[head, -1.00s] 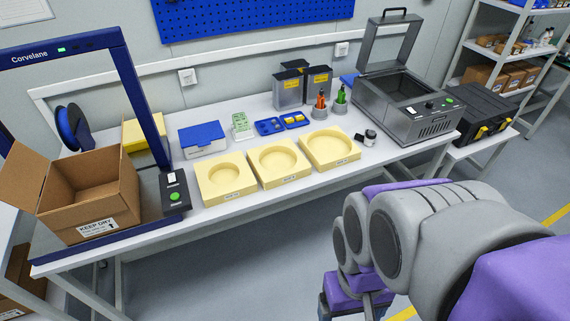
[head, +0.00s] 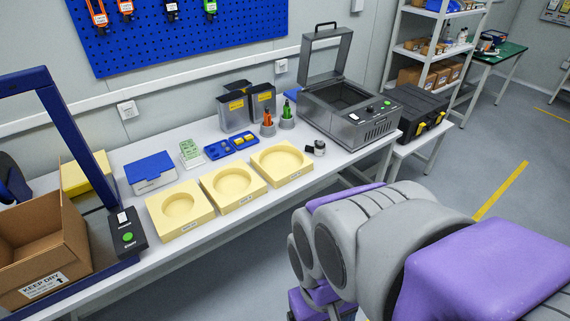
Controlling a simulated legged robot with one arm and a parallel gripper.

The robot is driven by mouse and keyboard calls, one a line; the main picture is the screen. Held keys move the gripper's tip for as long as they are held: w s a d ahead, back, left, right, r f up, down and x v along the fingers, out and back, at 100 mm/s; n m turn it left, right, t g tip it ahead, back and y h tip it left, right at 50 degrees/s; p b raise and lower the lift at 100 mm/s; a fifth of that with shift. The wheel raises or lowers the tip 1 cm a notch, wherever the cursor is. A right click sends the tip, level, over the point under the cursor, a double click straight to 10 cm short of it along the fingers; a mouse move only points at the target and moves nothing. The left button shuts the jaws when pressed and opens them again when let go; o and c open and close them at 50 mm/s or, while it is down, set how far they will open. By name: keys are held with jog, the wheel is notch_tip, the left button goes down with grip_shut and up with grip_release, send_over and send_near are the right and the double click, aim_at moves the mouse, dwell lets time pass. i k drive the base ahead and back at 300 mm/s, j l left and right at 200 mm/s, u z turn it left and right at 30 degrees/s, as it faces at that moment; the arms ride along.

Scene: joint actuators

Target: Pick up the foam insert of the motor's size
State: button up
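Three pale yellow foam inserts lie in a row on the white workbench, each a square block with a round recess and a small front label too small to read. The left insert (head: 161,226) has the smallest recess. The middle insert (head: 216,205) has a wider one. The right insert (head: 299,179) has the widest. A small dark cylinder with a light part (head: 317,149), perhaps the motor, stands right of the right insert. My purple and grey arm fills the lower right, in front of the bench. My gripper cannot be made out.
An open cardboard box (head: 72,232) and a control box with a green button (head: 129,248) stand left of the inserts. A blue-lidded box (head: 150,171), blue trays (head: 218,150) and an open grey machine (head: 345,119) line the back. A black case (head: 413,102) is on the right.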

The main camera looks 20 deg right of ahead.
aim_at(179, 209)
jog(key=i+l, duration=0.65)
jog(key=i+l+u, duration=0.15)
jog(key=u, duration=0.25)
jog(key=i+l+u, duration=0.15)
jog(key=l+u, duration=0.2)
jog(key=i+l+u, duration=0.1)
jog(key=l+u, duration=0.15)
jog(key=u, duration=0.7)
